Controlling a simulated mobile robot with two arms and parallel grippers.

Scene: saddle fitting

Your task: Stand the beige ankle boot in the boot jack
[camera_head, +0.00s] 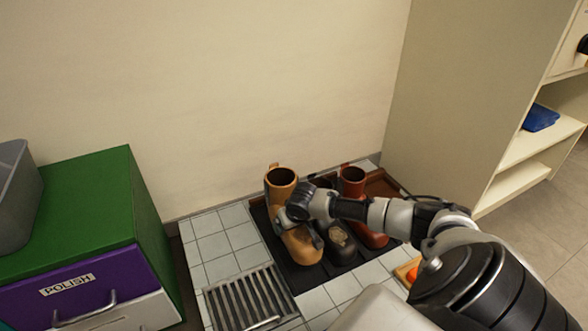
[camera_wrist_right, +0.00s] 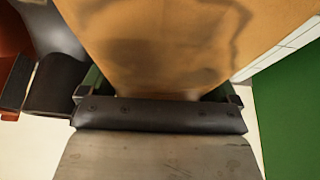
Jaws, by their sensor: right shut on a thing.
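A tan boot (camera_head: 302,248), the nearest in colour to beige, stands upright at the left of a row of boots in the head view. My right gripper (camera_head: 298,222) reaches it from the right and is shut on it. In the right wrist view the tan boot (camera_wrist_right: 160,45) fills the top, against the dark finger pad (camera_wrist_right: 160,115). The gripper covers part of its shaft. I cannot make out a boot jack for certain. My left gripper is not in view.
A dark boot (camera_head: 340,247) and a red-brown boot (camera_head: 370,233) stand close on the right, on a black mat (camera_head: 312,274). A metal grate (camera_head: 248,300) lies in front. A green cabinet (camera_head: 75,200) stands left. White tiles (camera_head: 222,243) between are clear.

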